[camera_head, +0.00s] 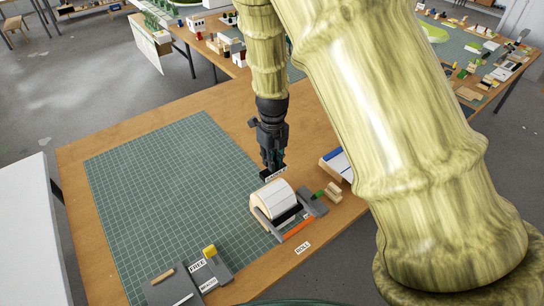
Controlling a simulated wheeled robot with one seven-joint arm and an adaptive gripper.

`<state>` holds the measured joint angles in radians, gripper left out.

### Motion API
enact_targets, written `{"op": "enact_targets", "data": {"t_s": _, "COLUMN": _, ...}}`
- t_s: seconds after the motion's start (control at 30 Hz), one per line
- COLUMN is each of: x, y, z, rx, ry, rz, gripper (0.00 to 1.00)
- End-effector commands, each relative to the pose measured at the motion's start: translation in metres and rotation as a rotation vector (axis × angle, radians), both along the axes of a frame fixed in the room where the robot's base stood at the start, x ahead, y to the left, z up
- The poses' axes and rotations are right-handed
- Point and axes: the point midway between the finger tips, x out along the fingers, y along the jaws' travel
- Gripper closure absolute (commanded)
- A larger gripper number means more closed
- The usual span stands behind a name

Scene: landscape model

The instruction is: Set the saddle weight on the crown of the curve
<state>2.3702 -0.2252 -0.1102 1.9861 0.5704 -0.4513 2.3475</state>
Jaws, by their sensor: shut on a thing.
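My gripper (272,163) points down just behind the white curved piece. It is shut on a small dark piece with a pale label (274,174), which looks like the saddle weight; the fingers hide part of it. The curve (272,195) is a white, rounded, drum-like form with light wooden sides, standing near the table's right part. The held piece is at the curve's far upper edge in the picture; I cannot tell whether they touch. A black band (287,214) lies along the near lower side of the curve.
A green gridded cutting mat (160,190) covers much of the wooden table. An orange strip (299,229), grey blocks and a "ROLL" label (303,247) lie near the curve. A blue-and-white tray (337,162) is to its right.

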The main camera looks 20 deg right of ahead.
Motion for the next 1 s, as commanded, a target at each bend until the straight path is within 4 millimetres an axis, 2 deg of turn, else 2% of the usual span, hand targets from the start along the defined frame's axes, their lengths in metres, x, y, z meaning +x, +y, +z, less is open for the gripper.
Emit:
{"op": "enact_targets", "data": {"t_s": 0.63, "x": 0.000, "y": 0.000, "z": -0.050, "rx": 0.001, "ry": 0.000, "rz": -0.002, "gripper": 1.00}}
{"op": "enact_targets", "data": {"t_s": 1.0, "x": 0.000, "y": 0.000, "z": -0.067, "rx": 0.000, "ry": -0.001, "rz": -0.001, "gripper": 1.00}}
